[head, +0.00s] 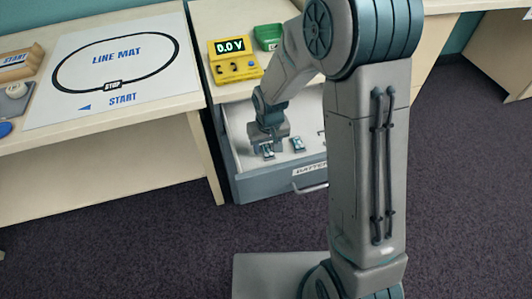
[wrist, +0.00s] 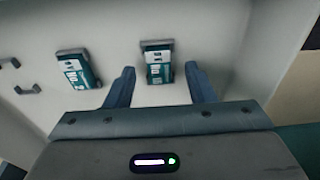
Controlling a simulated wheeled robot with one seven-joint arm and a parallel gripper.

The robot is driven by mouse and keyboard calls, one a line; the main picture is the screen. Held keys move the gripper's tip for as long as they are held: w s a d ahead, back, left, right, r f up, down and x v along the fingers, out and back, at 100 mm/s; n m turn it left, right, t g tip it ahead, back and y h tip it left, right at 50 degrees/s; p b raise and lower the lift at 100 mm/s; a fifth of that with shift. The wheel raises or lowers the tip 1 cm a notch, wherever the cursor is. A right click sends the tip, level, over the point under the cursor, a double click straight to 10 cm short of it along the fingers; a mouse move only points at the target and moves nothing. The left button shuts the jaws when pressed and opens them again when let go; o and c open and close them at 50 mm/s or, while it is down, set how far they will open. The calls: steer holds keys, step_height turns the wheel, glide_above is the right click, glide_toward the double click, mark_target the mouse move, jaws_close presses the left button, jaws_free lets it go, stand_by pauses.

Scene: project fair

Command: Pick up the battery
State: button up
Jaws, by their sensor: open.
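Two small teal, white and dark batteries lie in the open drawer. One battery (wrist: 157,62) is centred between my gripper's fingertips in the wrist view; in the head view this battery (head: 267,153) shows just under the gripper, partly covered. The other battery (wrist: 78,68) lies a little apart, on the left in the wrist view and to the right in the head view (head: 298,144). My gripper (wrist: 160,70) is open, pointing down into the drawer, with one finger on each side of the first battery, not visibly touching it. Its exact height above the drawer floor is unclear.
The pale drawer has a grey front (head: 260,186), a partly hidden label and a handle. Small dark brackets (wrist: 28,90) lie beside the second battery. A line mat (head: 112,65) lies left.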

steer(key=shift+w+f, duration=0.1)
steer(key=shift+f, duration=0.55)
steer(key=c, duration=1.1)
steer(key=shift+o, duration=0.2)
steer(key=shift+r, duration=0.15)
